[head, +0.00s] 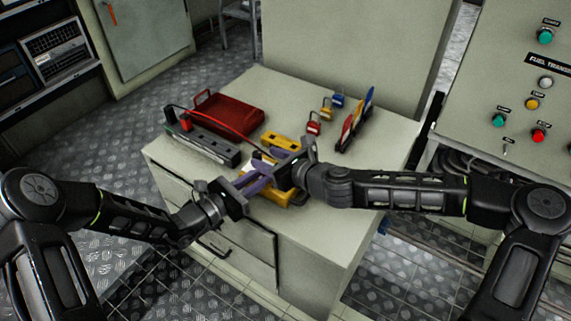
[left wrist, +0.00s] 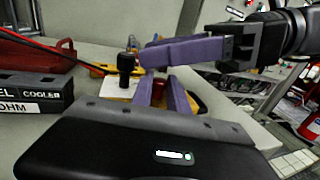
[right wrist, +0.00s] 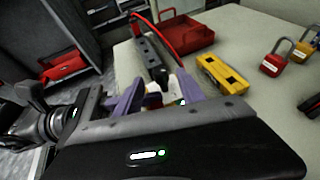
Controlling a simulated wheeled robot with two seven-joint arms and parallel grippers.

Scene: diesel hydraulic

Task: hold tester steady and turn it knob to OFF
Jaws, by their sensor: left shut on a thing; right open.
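The tester, yellow with a pale face, lies near the cabinet top's front edge, mostly hidden by my grippers in the head view (head: 283,197). In the left wrist view a black upright knob (left wrist: 126,66) stands above its pale face (left wrist: 124,89). My left gripper (head: 256,184) is shut on the tester at its near left side; its purple fingers also show in the left wrist view (left wrist: 165,92). My right gripper (head: 277,168) is open, its purple fingers over the tester and close to the knob. I cannot tell whether they touch the knob. The knob's setting is not readable.
Behind the tester lies another yellow device (head: 284,142). To the left are a long dark terminal block (head: 203,143) with a red lead and a red tray (head: 232,112). Several padlocks (head: 314,124) and a rack of colored tags (head: 355,125) stand at the back right.

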